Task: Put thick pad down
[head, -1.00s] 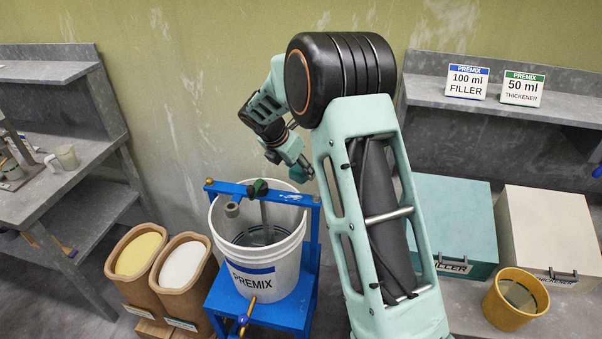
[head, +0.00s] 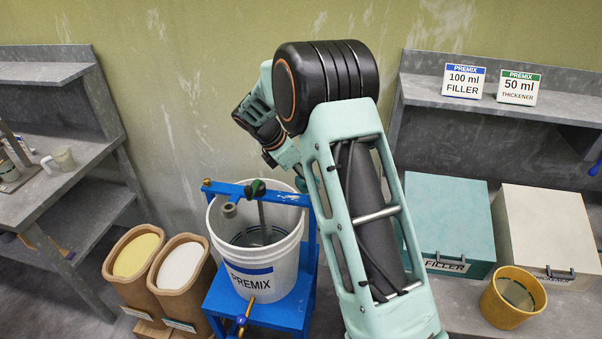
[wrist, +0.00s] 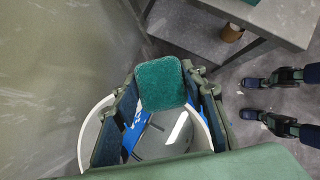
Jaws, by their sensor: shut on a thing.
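My gripper (wrist: 161,92) is shut on a green, rough-faced pad (wrist: 160,82), with a dark finger on each side of it. I take this to be the thick pad. Below and behind it in the wrist view is the rim of the white pail (wrist: 88,125), with blue parts showing through the opening. In the head view the pail (head: 252,283), labelled PREMIX, stands on a blue press stand (head: 278,313) with a crossbar over it. There my gripper is mostly hidden behind my forearm, right of the pail, and the pad cannot be made out.
Two brown bins, with yellow (head: 136,254) and white (head: 180,265) contents, stand left of the press. A teal FILLER box (head: 449,215), a cream THICKENER box (head: 548,228) and a yellow bucket (head: 507,310) are at right. A grey bench (head: 45,195) is far left.

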